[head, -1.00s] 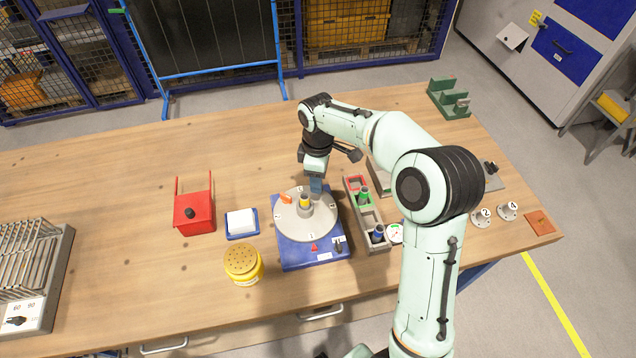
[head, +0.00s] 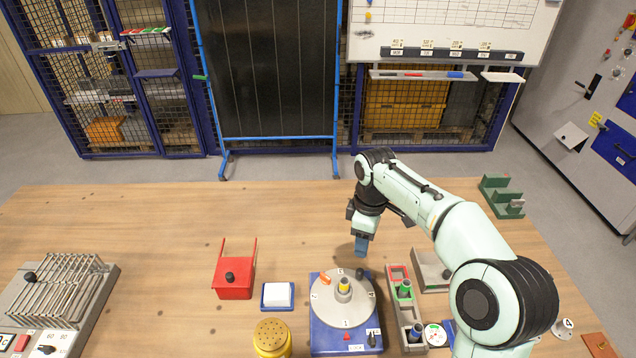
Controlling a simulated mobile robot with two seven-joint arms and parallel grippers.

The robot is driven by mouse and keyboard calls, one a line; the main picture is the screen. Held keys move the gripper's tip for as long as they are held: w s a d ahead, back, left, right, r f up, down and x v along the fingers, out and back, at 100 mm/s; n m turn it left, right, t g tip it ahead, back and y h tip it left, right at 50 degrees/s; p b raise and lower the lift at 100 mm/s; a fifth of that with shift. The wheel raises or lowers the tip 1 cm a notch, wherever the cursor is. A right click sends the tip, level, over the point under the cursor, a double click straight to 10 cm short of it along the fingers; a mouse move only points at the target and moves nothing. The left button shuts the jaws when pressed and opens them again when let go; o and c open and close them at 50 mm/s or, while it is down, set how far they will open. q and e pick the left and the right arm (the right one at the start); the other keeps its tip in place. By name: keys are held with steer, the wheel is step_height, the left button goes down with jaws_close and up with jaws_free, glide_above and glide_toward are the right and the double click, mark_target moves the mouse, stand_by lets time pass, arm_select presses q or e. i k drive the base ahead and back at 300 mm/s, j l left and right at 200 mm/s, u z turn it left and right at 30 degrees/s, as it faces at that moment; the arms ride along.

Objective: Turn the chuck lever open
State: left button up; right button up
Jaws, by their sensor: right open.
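The rotary jig has a blue base (head: 322,340) and a round grey disc (head: 325,308) with numbers around its rim. A chuck (head: 343,292) with a yellow piece in it stands near the disc's middle. A small orange lever (head: 325,281) lies on the disc to the left of the chuck. A dark knob (head: 360,273) shows at the disc's back right. My right gripper (head: 361,246), with blue fingers, is open, points down and is just behind and above the disc's back edge. It appears apart from the chuck and lever. My left gripper is out of view.
A grey tray (head: 412,347) with green and blue pieces stands right of the jig. A white block on a blue tray (head: 264,303), a red holder (head: 233,290) and a yellow canister (head: 272,338) stand left. The table behind is mostly clear.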

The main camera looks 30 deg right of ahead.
mark_target(325, 280)
steer(key=k+j, duration=0.3)
steer(key=k, duration=0.15)
steer(key=k+j, duration=0.3)
steer(key=k, duration=0.15)
